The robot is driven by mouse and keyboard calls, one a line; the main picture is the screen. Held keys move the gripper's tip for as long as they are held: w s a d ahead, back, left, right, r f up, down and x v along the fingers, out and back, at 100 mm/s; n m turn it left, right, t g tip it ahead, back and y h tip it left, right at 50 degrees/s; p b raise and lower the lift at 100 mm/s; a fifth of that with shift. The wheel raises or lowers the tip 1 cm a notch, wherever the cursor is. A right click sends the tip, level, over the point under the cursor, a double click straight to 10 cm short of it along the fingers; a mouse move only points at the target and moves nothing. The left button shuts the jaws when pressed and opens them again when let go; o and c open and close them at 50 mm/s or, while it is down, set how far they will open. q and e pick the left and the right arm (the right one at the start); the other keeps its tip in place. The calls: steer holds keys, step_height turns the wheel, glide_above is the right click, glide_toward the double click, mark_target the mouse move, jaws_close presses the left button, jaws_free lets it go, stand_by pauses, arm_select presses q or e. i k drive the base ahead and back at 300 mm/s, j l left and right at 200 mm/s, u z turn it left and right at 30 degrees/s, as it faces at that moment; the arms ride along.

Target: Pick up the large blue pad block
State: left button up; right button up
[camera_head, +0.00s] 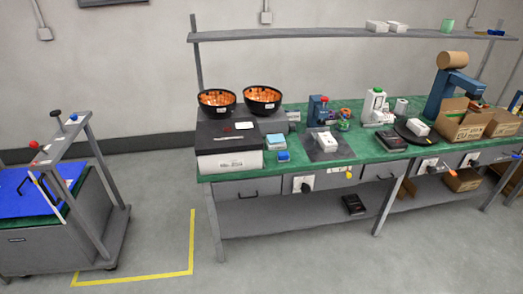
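A light blue pad block (276,141) lies on the green bench top, just right of the black-topped white box. A smaller, darker blue block (283,156) lies right in front of it, near the bench's front edge. The light blue one looks the larger of the two. Neither of my grippers is in view, and nothing of mine touches either block.
The workbench (323,169) has drawers and a lower shelf. Behind the blocks stand two black bowls (263,100); to the right lies a grey mat (322,154). A cart (38,246) with a blue top stands left. The floor before the bench is clear.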

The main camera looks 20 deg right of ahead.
mark_target(282, 156)
steer(key=i+l+u, duration=0.2)
steer(key=i+l, duration=0.2)
steer(key=l, duration=0.25)
steer(key=i+l+u, duration=0.15)
steer(key=l, duration=0.2)
steer(key=i+l, duration=0.15)
steer(key=l, duration=0.2)
steer(key=i+l, duration=0.15)
steer(key=l, duration=0.2)
steer(key=i+l, duration=0.2)
steer(key=l, duration=0.2)
steer(key=i+l, duration=0.15)
steer(key=l, duration=0.2)
steer(key=i+l+u, duration=0.1)
steer(key=l, duration=0.25)
steer(key=i+l, duration=0.2)
steer(key=l, duration=0.15)
steer(key=i+l, duration=0.15)
steer(key=l, duration=0.25)
steer(key=i+l, duration=0.15)
steer(key=l, duration=0.2)
